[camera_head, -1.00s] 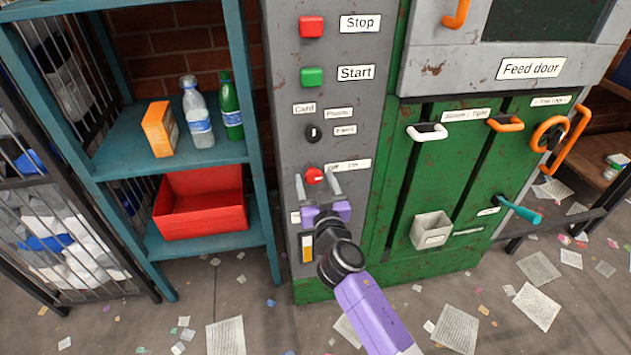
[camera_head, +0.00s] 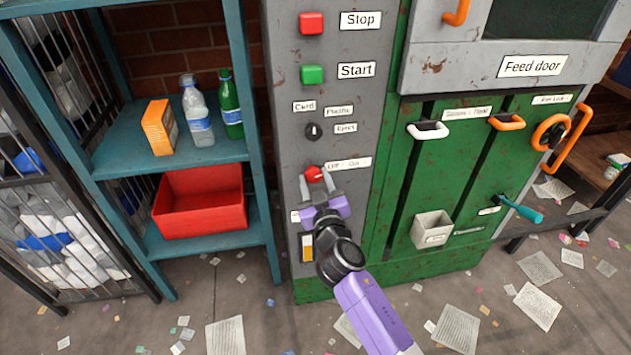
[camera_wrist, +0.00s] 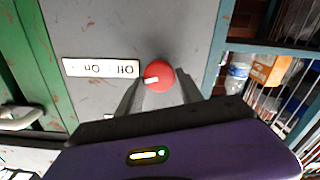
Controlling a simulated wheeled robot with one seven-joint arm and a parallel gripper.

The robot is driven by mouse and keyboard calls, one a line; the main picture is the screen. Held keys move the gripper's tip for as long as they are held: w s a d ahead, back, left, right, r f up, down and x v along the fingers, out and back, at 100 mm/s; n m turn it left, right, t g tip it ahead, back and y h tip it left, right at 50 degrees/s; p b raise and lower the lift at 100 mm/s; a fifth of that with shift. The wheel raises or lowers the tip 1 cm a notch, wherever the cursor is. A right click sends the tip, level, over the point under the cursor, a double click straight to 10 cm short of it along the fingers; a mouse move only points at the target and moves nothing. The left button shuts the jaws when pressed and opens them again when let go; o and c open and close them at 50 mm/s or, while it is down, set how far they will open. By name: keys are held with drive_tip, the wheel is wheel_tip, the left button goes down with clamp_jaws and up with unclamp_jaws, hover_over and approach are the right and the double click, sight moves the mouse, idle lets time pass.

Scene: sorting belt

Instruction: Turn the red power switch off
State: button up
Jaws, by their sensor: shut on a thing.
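The red power switch (camera_head: 314,173) is a round knob on the grey control panel, below the small selector knob. Its "Off : On" label (camera_head: 348,164) is beside it at the right. My gripper (camera_head: 316,185) reaches it from below, with a finger on each side, shut on the knob. In the wrist view the red knob (camera_wrist: 159,75) sits between the two grey finger tips. Its white mark points left, toward the upside-down label (camera_wrist: 100,68). The fingers hide part of the knob's sides.
The red Stop button (camera_head: 312,23) and green Start button (camera_head: 312,75) are higher on the panel. A black selector knob (camera_head: 314,131) is close above the switch. A teal shelf (camera_head: 190,235) stands at the left. The green machine (camera_head: 384,190) with handles adjoins at the right.

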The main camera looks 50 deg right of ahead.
drive_tip(key=n, duration=0.3)
drive_tip(key=shift+n, duration=0.4)
drive_tip(key=n, duration=0.3)
drive_tip(key=shift+a+f+n, duration=0.1)
drive_tip(key=shift+n, duration=0.2)
drive_tip(key=n, duration=0.4)
drive_tip(key=shift+w+p, duration=0.1)
drive_tip(key=shift+p, duration=0.2)
drive_tip(key=shift+f+n+p, duration=0.15)
drive_tip(key=shift+n+p, duration=0.15)
drive_tip(key=shift+n, duration=1.3)
drive_tip(key=o, duration=1.3)
drive_tip(key=shift+o, duration=0.2)
